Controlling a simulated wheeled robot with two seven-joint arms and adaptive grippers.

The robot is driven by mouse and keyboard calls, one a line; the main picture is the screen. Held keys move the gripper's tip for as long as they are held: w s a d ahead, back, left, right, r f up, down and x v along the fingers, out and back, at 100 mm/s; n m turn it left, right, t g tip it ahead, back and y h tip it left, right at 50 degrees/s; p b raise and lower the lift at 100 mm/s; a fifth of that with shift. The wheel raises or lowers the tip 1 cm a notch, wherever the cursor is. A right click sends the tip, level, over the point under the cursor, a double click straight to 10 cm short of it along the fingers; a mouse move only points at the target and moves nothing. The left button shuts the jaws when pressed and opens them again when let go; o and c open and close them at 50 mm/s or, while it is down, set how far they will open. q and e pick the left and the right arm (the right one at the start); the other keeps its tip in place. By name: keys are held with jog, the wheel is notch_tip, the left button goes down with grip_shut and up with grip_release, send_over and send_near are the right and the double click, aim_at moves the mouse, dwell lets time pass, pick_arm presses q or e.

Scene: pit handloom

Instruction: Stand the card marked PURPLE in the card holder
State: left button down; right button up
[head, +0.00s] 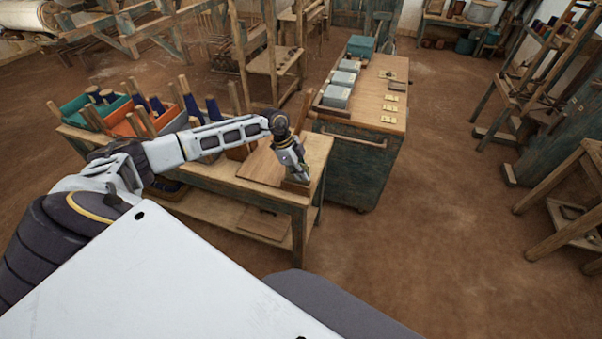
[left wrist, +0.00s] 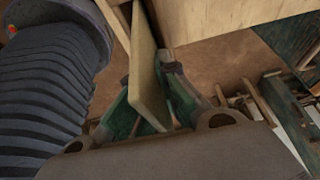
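My left gripper (head: 294,170) points down at the near right corner of the wooden bench. A small dark brown wooden block (head: 295,187), which looks like the card holder, sits right below its fingertips at the corner. In the left wrist view, the green-padded fingers of my left gripper (left wrist: 150,108) close from both sides on a thin pale card (left wrist: 146,65), seen nearly edge-on. No lettering on the card can be read. The gripper hides the card in the head view, and whether it touches the holder cannot be told. My right gripper is out of view.
The bench (head: 318,150) carries a flat board (head: 262,163) and orange (head: 128,124) and teal (head: 82,108) trays with bobbins. Behind it, a cabinet (head: 362,160) holds grey boxes (head: 336,96) and several small pale cards (head: 388,119).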

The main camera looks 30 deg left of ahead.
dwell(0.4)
pick_arm(q)
jog(key=c, duration=1.6)
grip_release()
jog(key=shift+o, duration=0.2)
jog(key=shift+v, duration=6)
jog(key=shift+f, duration=0.1)
